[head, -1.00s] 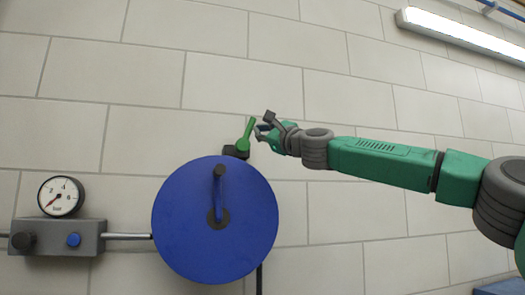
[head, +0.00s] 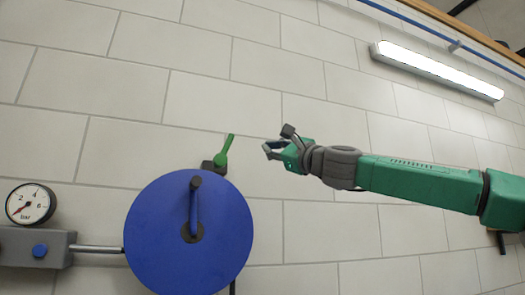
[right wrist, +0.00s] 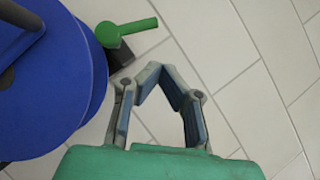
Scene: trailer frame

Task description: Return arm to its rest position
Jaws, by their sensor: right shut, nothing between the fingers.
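My right arm comes in from the right in the head view. Its right gripper (head: 268,150) is in front of the tiled wall, with its fingertips together and nothing between them. The right wrist view shows the same shut fingers (right wrist: 158,70). A green lever (head: 224,152) on a dark fitting stands to the left of the gripper, tilted up and right, with a clear gap between them. The lever (right wrist: 125,28) is also beyond the fingertips, up and left, in the wrist view. My left gripper is not in view.
A big blue disc (head: 160,235) with a handle (head: 194,210) is below the lever. A lit lamp (head: 440,70) is high on the right. The wall above the gripper is bare.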

